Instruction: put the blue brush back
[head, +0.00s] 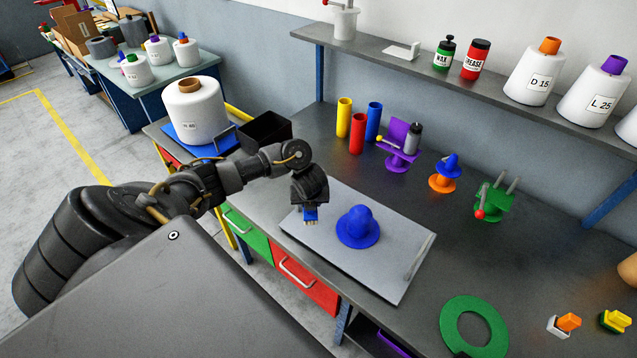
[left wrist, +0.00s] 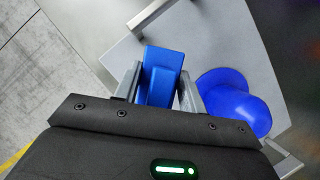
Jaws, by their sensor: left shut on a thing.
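The blue brush (head: 310,214) hangs below my left gripper (head: 310,205), bristles down, over the left part of a grey tray (head: 385,278). In the left wrist view, the blue brush (left wrist: 160,75) sits between the two fingers of my left gripper (left wrist: 160,88), which is shut on it. I cannot tell whether the bristles touch the tray. A blue rounded cone with a brim (head: 358,227) stands on the tray just right of the brush; it also shows in the left wrist view (left wrist: 235,102). My right gripper is not in view.
Red, yellow and blue tubes (head: 356,134), a purple stand (head: 400,145), an orange-and-blue piece (head: 443,177) and a green holder (head: 490,202) stand behind. A green ring (head: 473,325) and small orange (head: 568,322) and yellow (head: 615,320) pieces lie at right. A black bin (head: 265,132) stands at left.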

